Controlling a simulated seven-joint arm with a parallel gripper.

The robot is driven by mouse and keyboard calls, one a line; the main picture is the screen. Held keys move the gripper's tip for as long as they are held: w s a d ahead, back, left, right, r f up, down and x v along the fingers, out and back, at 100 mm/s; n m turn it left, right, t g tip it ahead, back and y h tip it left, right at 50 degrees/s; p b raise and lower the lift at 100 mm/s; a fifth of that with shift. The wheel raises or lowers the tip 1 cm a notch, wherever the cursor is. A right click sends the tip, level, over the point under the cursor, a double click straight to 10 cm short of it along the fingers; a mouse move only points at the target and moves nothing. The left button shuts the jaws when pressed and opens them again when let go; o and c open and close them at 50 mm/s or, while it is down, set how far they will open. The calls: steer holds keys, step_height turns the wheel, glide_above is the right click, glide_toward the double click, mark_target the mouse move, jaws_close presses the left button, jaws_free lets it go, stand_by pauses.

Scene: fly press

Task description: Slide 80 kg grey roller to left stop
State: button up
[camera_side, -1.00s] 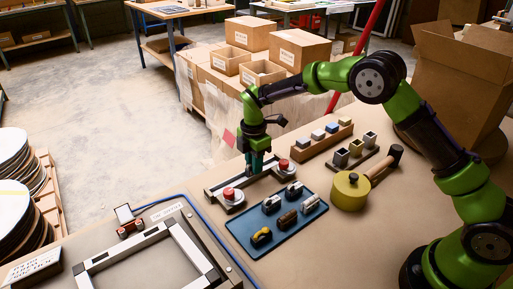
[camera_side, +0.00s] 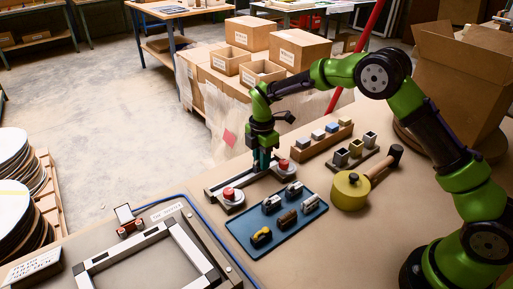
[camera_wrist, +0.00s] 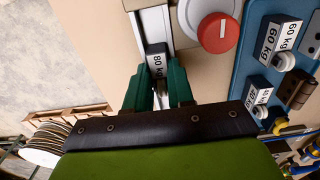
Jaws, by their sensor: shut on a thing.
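The grey roller (camera_wrist: 157,60), dark and marked 80 kg, sits on a pale metal rail (camera_wrist: 152,24) in the wrist view. My gripper (camera_wrist: 161,78) is shut on it, with a teal finger on either side. In the side view, my gripper (camera_side: 262,162) points down at the rail (camera_side: 213,189) near its right-hand part. The fingers hide the roller there. The rail's left end lies beyond my gripper, near a red button (camera_side: 229,193).
A second red button (camera_side: 283,165) stands close to the right of my gripper. A blue tray (camera_side: 240,226) with several weighted rollers lies in front of the rail.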

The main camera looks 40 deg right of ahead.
steer(key=shift+d, duration=0.85)
steer(key=shift+d, duration=0.2)
steer(key=shift+d, duration=0.8)
steer(key=o, duration=0.9)
steer(key=shift+c, duration=1.1)
step_height(320, 180, up, 7)
